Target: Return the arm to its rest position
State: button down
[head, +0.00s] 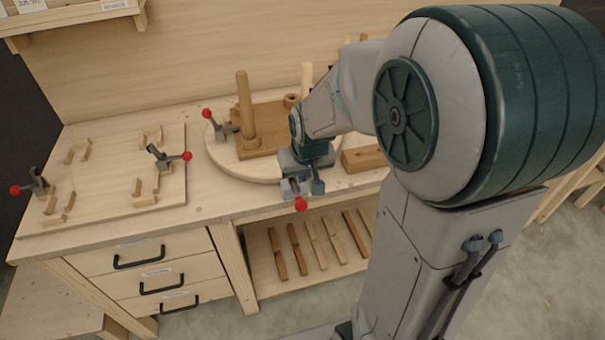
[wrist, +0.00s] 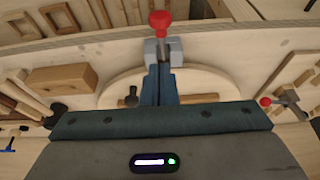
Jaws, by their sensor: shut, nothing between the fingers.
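My gripper (head: 306,176) hangs at the end of my bent arm, over the front edge of the workbench (head: 195,206). In the wrist view its teal fingers (wrist: 160,82) are together with nothing held. A grey clamp with a red knob (head: 301,204) is right by the fingertips; it also shows in the wrist view (wrist: 160,20). I cannot tell whether the fingers touch it. A round wooden plate (head: 222,155) lies behind the gripper, bearing a wooden seat piece (head: 270,118) with upright legs. My arm hides part of the plate.
A second red-knobbed clamp (head: 222,126) is at the plate's left. A board (head: 110,190) with wooden blocks and two clamps lies at the bench's left. A wood block (head: 363,159) lies right of the plate. Several wooden sticks (head: 300,249) lie on the lower shelf.

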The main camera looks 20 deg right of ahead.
jog(key=shift+r, duration=0.1)
dwell(0.3)
jog(key=s+r, duration=0.3)
jog(key=s, duration=0.5)
jog(key=s+r, duration=0.4)
jog(key=s, duration=0.4)
jog(key=shift+s+a+r+g, duration=0.2)
jog(key=shift+s+r+g, duration=0.05)
jog(key=shift+g, duration=0.15)
